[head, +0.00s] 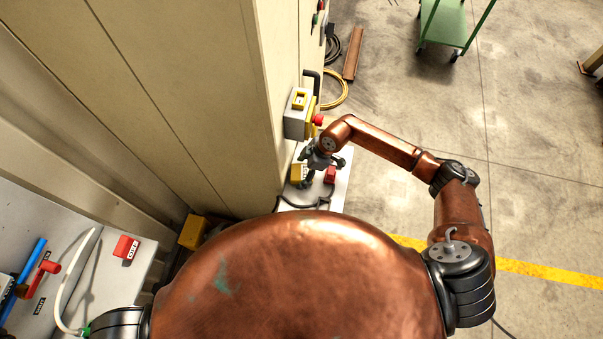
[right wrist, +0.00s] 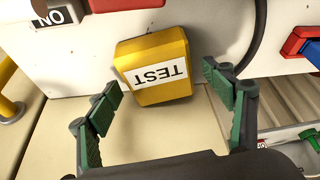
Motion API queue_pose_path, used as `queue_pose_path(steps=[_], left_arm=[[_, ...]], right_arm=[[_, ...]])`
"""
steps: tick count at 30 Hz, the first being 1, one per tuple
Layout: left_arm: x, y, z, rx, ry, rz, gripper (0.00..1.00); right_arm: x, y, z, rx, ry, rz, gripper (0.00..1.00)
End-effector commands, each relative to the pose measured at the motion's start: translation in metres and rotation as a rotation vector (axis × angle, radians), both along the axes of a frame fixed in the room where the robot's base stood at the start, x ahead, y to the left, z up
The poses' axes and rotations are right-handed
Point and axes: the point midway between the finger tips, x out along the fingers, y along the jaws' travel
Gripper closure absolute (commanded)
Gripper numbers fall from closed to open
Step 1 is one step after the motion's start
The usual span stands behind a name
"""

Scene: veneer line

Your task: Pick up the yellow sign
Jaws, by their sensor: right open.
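The yellow sign (right wrist: 152,52) is a block with a white TEST label, upside down in the right wrist view. It rests against a pale panel, slightly tilted in the picture. My right gripper (right wrist: 167,104) is open, with its green-padded fingers to either side below the sign and nothing between them. In the head view the yellow sign (head: 297,172) shows beside my right gripper (head: 310,178), partly hidden by it. My left gripper is out of view.
A red block (head: 331,175) sits right of the gripper. A grey box with a red button (head: 318,120) is above, on the cabinet (head: 185,70). A dark cable (head: 318,203) lies below. In the right wrist view, a red and blue item (right wrist: 304,45) is at right.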

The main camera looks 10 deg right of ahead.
Motion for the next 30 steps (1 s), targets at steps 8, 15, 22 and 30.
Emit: queue_pose_path(steps=[8,15,22,30], left_arm=[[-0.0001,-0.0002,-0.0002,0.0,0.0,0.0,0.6],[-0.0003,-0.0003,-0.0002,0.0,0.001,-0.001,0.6],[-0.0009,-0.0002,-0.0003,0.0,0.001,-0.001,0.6],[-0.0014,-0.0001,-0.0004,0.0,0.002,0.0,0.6]], right_arm=[[0.0,0.0,-0.0002,0.0,0.0,0.0,0.33],[0.0,-0.0001,-0.0001,0.0,0.0,0.0,0.49],[0.0,-0.0002,-0.0001,0.0,0.0,0.0,0.65],[0.0002,-0.0001,0.0002,0.0,-0.001,0.0,0.75]])
